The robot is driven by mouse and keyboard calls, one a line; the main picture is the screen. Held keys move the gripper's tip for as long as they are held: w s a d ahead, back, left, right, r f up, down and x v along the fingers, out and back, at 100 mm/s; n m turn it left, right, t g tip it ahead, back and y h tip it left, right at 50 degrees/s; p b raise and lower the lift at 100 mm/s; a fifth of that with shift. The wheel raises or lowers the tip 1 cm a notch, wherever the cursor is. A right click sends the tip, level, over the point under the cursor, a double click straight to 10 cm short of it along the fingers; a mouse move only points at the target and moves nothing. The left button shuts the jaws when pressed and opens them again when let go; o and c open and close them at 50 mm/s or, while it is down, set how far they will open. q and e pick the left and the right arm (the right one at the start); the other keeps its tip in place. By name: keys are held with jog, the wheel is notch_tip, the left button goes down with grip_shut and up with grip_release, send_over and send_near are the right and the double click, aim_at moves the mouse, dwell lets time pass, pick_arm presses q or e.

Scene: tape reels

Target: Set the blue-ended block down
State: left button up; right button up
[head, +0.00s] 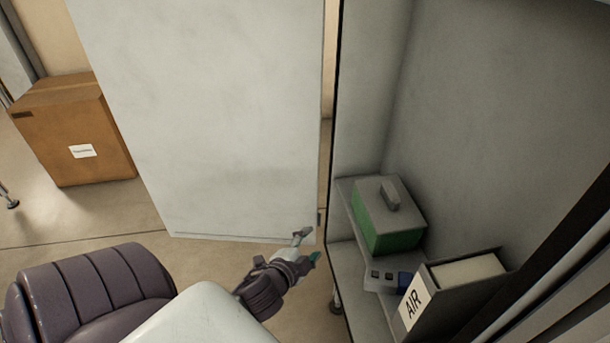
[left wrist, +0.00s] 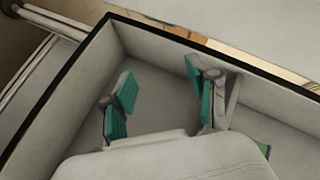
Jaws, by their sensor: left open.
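A grey block with dark square marks (head: 383,276) lies on the cabinet shelf (head: 343,190). A blue part (head: 404,283) shows at its right end, partly hidden by the black binder; I cannot tell for certain that it belongs to the block. My left gripper (head: 308,246) is outside the cabinet, left of the shelf and apart from the block. Its jaws are open, and in the left wrist view the teal-padded fingers (left wrist: 160,98) stand apart with nothing between them. My right gripper is not in view.
A green box with a grey lid and handle (head: 390,216) stands behind the block. A black binder marked AIR (head: 414,304) stands in front. The pale cabinet door (head: 200,120) is left of the opening. A cardboard box (head: 75,130) is on the floor at far left.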

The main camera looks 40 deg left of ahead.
pick_arm(q)
jog(key=s+d+f+n+g+h, duration=0.1)
jog(key=s+d+f+n+g, duration=0.2)
jog(key=s+d+f+g, duration=0.2)
jog(key=s+d+f+n+g+h, duration=0.2)
jog(key=s+d+f+n+g, duration=0.2)
jog(key=s+d+f, duration=0.3)
jog(key=s+f+g, duration=0.1)
jog(key=s+f, duration=0.2)
jog(key=f, duration=0.3)
jog(key=shift+s+d+g, duration=0.3)
jog(key=shift+s, duration=0.1)
jog(key=s+a+f+g+p, duration=0.1)
jog(key=s+f+p, duration=0.2)
jog(key=s+p, duration=0.6)
jog(key=s+a+f+p, duration=0.2)
jog(key=s+f+p, duration=0.2)
jog(key=s+p, duration=0.5)
jog(key=shift+s+a+g, duration=0.2)
jog(key=shift+s+g, duration=0.2)
jog(key=shift+s, duration=0.25)
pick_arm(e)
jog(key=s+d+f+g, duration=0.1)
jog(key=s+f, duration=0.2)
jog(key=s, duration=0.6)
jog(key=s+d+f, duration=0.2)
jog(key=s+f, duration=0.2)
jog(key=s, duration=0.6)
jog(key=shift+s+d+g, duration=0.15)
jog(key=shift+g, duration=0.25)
